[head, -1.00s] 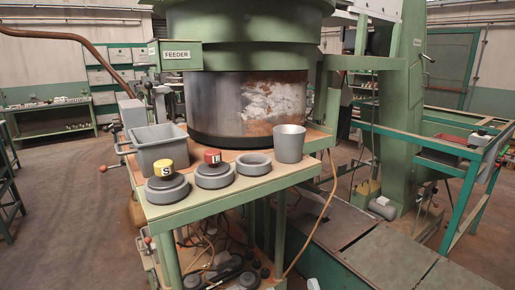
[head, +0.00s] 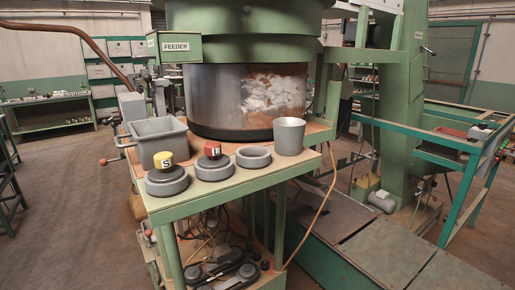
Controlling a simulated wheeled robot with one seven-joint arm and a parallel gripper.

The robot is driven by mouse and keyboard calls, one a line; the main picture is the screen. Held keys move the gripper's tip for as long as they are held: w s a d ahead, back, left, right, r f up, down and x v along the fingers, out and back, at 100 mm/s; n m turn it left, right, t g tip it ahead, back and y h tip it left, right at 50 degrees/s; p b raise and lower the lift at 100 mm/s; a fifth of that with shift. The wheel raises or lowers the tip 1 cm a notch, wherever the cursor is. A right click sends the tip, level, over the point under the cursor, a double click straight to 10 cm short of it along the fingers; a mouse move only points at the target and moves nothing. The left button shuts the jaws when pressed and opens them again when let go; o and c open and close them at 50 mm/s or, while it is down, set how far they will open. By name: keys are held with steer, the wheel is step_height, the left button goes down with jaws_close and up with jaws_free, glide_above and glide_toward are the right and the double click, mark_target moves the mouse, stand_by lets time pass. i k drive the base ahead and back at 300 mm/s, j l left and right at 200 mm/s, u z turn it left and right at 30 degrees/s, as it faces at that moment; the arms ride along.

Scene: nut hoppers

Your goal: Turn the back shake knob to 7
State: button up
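I cannot make out a numbered shake knob in the head view. The large green machine marked FEEDER (head: 176,46) stands in the middle, with a bare, worn metal drum (head: 225,100) below its green upper part. In front of it is a green-framed table (head: 240,184). On the table are a yellow block marked S (head: 163,159) on a round grey base and a red block (head: 212,149) with a white mark on another. My gripper is not in view.
A grey bin (head: 158,148), an empty grey ring (head: 253,157) and a metal cup (head: 290,136) also stand on the table. Dark parts and cables lie below it. Floor plates (head: 390,250) and a teal-framed stand (head: 445,150) are at right. Open floor (head: 70,210) shows at left.

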mark_target(117, 117)
steer(key=u, duration=0.95)
